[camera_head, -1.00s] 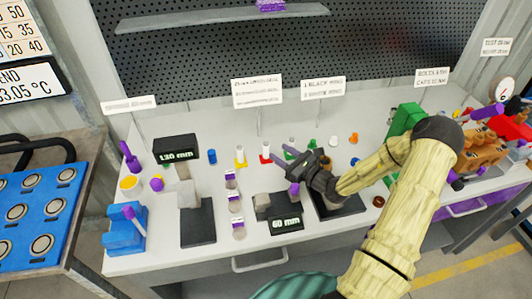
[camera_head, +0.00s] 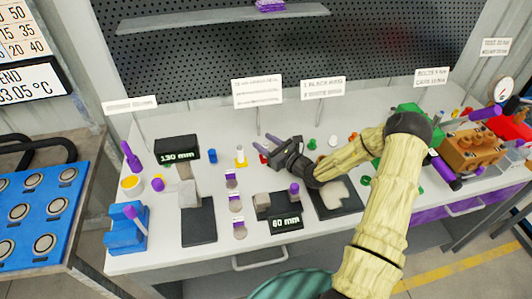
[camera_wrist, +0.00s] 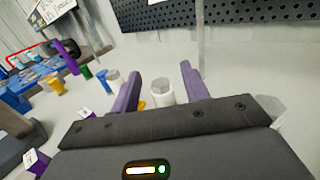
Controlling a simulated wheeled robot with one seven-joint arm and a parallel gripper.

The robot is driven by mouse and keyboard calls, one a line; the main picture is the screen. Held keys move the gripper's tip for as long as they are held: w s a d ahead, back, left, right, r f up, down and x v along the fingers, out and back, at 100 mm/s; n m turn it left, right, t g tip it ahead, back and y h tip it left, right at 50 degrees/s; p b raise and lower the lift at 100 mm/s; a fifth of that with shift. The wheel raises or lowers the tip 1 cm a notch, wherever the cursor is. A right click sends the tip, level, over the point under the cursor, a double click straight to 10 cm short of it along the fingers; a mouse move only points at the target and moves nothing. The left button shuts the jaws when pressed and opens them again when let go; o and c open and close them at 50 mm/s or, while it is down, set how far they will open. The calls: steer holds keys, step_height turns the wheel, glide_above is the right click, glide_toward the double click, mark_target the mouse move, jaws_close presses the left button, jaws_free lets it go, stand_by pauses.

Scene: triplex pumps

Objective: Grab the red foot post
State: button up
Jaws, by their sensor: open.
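My gripper (camera_head: 260,152) is open at the back middle of the bench. In the wrist view, its purple fingers (camera_wrist: 160,76) stand on either side of a white post (camera_wrist: 163,91) with a hexagonal top. The post shows no clear contact with either finger. In the head view my gripper covers the spot where the red-footed post stood earlier. A white post with a yellow foot (camera_head: 240,156) stands just left of my gripper. A similar post (camera_wrist: 112,82) shows left of the fingers in the wrist view.
A blue post (camera_head: 213,156) stands farther left. Small purple-topped parts (camera_head: 235,203) are in front. A 60 mm display (camera_head: 285,224) and a dark tray (camera_head: 350,208) lie near the front edge. Label cards stand behind, below the pegboard (camera_head: 220,60).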

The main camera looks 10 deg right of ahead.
stand_by(0.5)
jaws_close()
steer(key=shift+r, duration=0.1)
step_height(320, 180, up, 10)
steer(key=shift+f+b, duration=0.1)
steer(key=shift+b, duration=0.25)
stand_by(0.8)
